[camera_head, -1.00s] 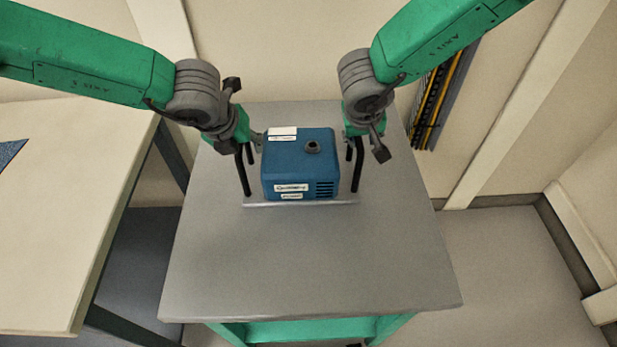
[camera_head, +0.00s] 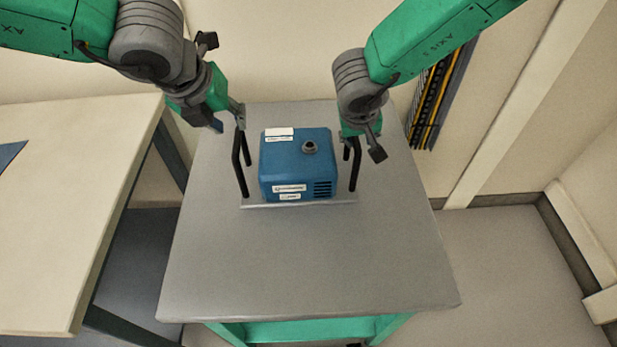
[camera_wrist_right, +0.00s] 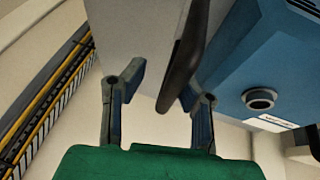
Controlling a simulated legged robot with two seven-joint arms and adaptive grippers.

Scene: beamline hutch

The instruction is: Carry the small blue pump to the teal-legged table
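The blue pump (camera_head: 298,165) stands upright on a thin grey base plate (camera_head: 300,205) with black bar handles at its left (camera_head: 237,165) and right (camera_head: 355,170). The plate rests on the grey top of the teal-legged table (camera_head: 310,260). My left gripper (camera_head: 227,117) is above and left of the left handle, its fingers spread with nothing between them. My right gripper (camera_head: 358,142) is at the right handle, partly hidden by its wrist. In the right wrist view its fingers (camera_wrist_right: 160,100) are apart, with the black handle (camera_wrist_right: 187,55) between or just beyond them.
A cream-topped table (camera_head: 75,200) with dark legs stands at the left, with a gap between it and the grey table. A yellow-and-black strip (camera_head: 437,95) is on the back wall. The front half of the grey table and the floor at the right (camera_head: 510,260) are clear.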

